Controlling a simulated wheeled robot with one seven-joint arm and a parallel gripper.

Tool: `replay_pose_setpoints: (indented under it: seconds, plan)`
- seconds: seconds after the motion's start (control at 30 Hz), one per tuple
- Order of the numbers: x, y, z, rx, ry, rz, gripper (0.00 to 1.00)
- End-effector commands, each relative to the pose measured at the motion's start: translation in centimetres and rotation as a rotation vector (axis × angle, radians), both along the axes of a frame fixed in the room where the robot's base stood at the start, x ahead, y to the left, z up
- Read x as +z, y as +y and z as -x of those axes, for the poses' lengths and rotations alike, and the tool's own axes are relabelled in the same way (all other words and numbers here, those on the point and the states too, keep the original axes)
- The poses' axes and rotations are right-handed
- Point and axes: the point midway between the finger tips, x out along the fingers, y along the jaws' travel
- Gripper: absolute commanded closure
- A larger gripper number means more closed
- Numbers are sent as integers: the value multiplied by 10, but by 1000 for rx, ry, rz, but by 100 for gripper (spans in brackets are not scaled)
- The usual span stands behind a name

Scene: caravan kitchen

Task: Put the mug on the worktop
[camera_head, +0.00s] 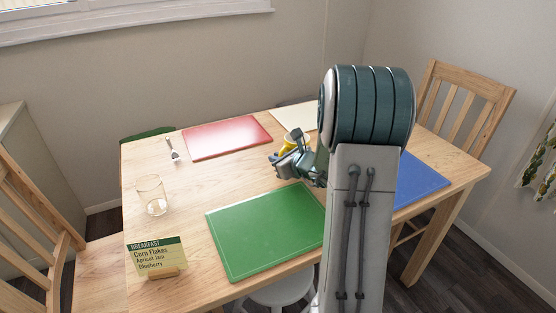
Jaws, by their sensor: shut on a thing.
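A yellow mug (287,145) shows in the head view near the middle of the wooden table, mostly hidden behind my gripper. My gripper (283,158) is shut on the mug. I cannot tell whether the mug touches the table top or is held just above it. No surface that is clearly a separate worktop shows, apart from the pale top of a low unit (8,113) at the left edge.
The wooden table (205,186) bears a red mat (227,136), a green mat (265,232), a blue mat (418,181) and a cream mat (292,117).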

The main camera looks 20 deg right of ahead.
Motion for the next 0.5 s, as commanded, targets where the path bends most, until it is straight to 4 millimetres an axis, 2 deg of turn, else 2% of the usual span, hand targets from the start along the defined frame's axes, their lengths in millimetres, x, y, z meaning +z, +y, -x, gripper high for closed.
replay_pose_setpoints:
  seconds: [0.07,0.1,0.17,0.5]
  plan:
    - [0,0,0,-1,2,-1,100]
    - [-1,0,1,-2,4,-2,84]
    - [-1,0,1,-2,4,-2,68]
    - [0,-1,2,-2,3,-2,68]
